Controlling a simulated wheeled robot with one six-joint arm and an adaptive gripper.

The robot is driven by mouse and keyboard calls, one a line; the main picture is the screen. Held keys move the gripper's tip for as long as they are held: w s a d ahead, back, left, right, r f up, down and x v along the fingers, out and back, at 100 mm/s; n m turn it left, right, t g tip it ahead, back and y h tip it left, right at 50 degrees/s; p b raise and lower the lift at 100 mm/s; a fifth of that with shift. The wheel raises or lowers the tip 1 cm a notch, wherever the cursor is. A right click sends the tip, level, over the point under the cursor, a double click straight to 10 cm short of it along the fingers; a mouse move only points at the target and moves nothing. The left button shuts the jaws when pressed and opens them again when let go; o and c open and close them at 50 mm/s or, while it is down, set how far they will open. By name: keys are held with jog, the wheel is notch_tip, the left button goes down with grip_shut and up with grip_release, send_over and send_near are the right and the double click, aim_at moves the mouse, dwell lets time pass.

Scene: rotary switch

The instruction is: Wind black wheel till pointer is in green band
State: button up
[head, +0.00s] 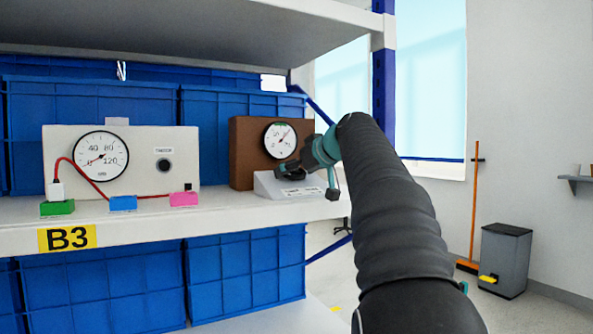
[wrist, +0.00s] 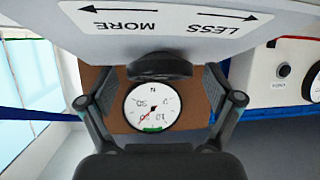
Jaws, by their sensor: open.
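The black wheel (wrist: 160,67) is mounted on a sloped light panel (wrist: 90,45) labelled LESS and MORE. In the wrist view, which is upside down, it lies between the two fingers of my gripper (wrist: 158,84). The fingers are open, with a small gap on each side of the wheel. The white gauge (wrist: 165,106) sits behind it; its green band (wrist: 152,129) is at the picture's bottom edge of the dial. The pointer aims lower left there, outside the band. In the head view the gauge (head: 281,139) shows, but my gripper (head: 300,168) hides the wheel.
The gauge is on a brown box (head: 242,155) on a white shelf (head: 130,222). To its left stands a white box (head: 125,143) with another gauge, a black knob and a red cable. Blue crates (head: 225,108) stand behind. A grey shelf (head: 170,35) is overhead.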

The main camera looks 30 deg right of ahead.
jog(key=c, duration=1.1)
jog(key=shift+d, duration=0.15)
jog(key=shift+c, duration=0.2)
jog(key=shift+a+m+h, duration=0.2)
jog(key=shift+m+h, duration=0.2)
